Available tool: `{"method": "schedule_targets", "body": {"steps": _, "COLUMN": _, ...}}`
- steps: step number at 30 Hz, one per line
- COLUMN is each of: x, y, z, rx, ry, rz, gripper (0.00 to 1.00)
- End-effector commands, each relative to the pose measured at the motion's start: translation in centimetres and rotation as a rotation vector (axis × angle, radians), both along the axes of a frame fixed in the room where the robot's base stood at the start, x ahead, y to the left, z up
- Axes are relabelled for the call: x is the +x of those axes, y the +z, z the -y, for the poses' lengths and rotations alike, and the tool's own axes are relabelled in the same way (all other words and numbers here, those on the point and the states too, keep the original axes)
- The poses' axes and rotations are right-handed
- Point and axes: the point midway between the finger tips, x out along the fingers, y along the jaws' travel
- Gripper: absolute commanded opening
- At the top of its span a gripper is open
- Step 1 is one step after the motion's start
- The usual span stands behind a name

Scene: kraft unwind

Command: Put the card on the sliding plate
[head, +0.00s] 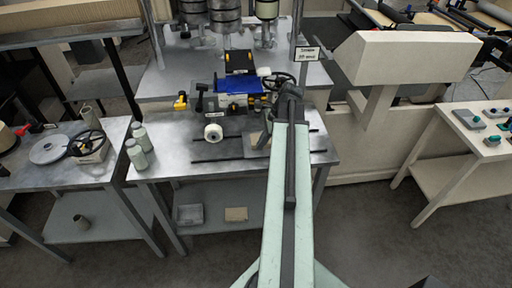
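A flat tan piece that may be the card (249,146) lies on the grey metal table, partly hidden by my arm. A blue flat plate (238,86) sits on the machine fixture at the back of the table; I cannot tell if it is the sliding plate. My arm reaches up from the bottom of the view over the table.
A white roller (213,132), dark rails and a black handwheel (282,81) are around the fixture. A tan block (236,214) and a grey tray (190,214) sit on the lower shelf. A cream machine (405,58) stands right.

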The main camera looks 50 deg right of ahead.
Motion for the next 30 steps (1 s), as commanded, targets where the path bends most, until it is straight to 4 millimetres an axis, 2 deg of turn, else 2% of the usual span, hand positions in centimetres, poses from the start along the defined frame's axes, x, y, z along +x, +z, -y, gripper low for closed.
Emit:
{"method": "schedule_targets", "body": {"steps": 1, "x": 0.3, "y": -1.1, "z": -0.2, "rx": 0.0, "ry": 0.006, "rz": 0.0, "gripper": 0.0}}
{"method": "schedule_targets", "body": {"steps": 6, "x": 0.7, "y": -0.6, "z": -0.7, "rx": 0.0, "ry": 0.019, "rz": 0.001, "gripper": 0.0}}
{"method": "schedule_targets", "body": {"steps": 11, "x": 0.8, "y": -1.0, "z": -0.8, "rx": 0.0, "ry": 0.021, "rz": 0.0, "gripper": 0.0}}
{"method": "schedule_targets", "body": {"steps": 13, "x": 0.8, "y": -0.8, "z": -0.8, "rx": 0.0, "ry": 0.021, "rz": 0.0, "gripper": 0.19}}
{"method": "schedule_targets", "body": {"steps": 14, "x": 0.8, "y": -0.8, "z": -0.7, "rx": 0.0, "ry": 0.021, "rz": 0.0, "gripper": 0.24}}
{"method": "schedule_targets", "body": {"steps": 24, "x": 0.7, "y": -0.6, "z": -0.6, "rx": 0.0, "ry": 0.017, "rz": 0.0, "gripper": 0.24}}
{"method": "schedule_targets", "body": {"steps": 30, "x": 0.3, "y": 1.5, "z": -0.1, "rx": 0.0, "ry": 0.015, "rz": 0.0, "gripper": 0.24}}
